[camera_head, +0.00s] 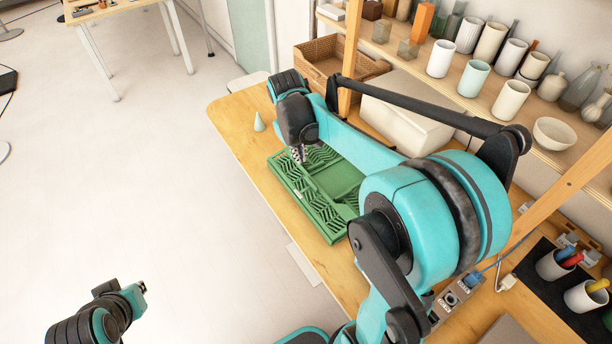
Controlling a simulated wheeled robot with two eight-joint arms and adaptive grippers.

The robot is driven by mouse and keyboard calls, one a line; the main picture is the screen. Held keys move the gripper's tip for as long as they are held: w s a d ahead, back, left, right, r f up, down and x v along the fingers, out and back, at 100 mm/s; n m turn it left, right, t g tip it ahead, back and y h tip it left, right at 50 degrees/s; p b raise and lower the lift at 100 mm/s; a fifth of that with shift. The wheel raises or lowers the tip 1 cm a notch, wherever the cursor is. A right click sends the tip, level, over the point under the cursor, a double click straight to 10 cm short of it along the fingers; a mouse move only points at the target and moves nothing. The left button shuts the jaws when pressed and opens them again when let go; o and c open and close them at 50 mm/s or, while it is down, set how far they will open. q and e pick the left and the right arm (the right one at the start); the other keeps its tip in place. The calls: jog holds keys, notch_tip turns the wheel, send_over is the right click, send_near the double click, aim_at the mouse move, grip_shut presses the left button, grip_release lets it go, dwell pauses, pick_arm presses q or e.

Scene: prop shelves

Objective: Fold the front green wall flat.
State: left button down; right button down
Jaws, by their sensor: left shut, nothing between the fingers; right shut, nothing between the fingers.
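A green folding crate (343,179) sits low on the wooden table, its patterned panels looking flat or nearly flat. The front green wall (309,207) runs along the side nearest the table's front edge; I cannot tell whether it lies fully flat. My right gripper (299,158) is shut and empty, pointing down at the crate's far left end. I cannot tell whether it touches the panel there. My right arm hides the crate's right and back parts. My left gripper (143,288) is shut and empty over the floor at lower left, well away from the crate.
A small pale green cone (259,122) stands on the table (235,113) left of the crate. A wicker basket (325,62) and a white box (405,110) stand behind. A shelf (440,85) of cups and vases is at the back right. Pen cups (556,264) stand at the right.

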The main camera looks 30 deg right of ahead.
aim_at(313, 185)
jog(key=shift+g, duration=0.5)
jog(key=d+f+b, duration=0.1)
jog(key=f, duration=0.4)
jog(key=w+d+f+b, duration=0.1)
jog(key=d+f+b, duration=0.1)
jog(key=f, duration=0.3)
jog(key=w+d+f+b, duration=0.1)
jog(key=d+f+b, duration=0.1)
jog(key=f, duration=0.4)
jog(key=shift+w, duration=0.25)
jog(key=shift+d+f+y+b, duration=0.4)
jog(key=shift+f+y, duration=0.1)
jog(key=shift+f, duration=0.2)
jog(key=shift+d+f, duration=0.1)
jog(key=shift+f, duration=0.1)
jog(key=shift+s+r, duration=0.1)
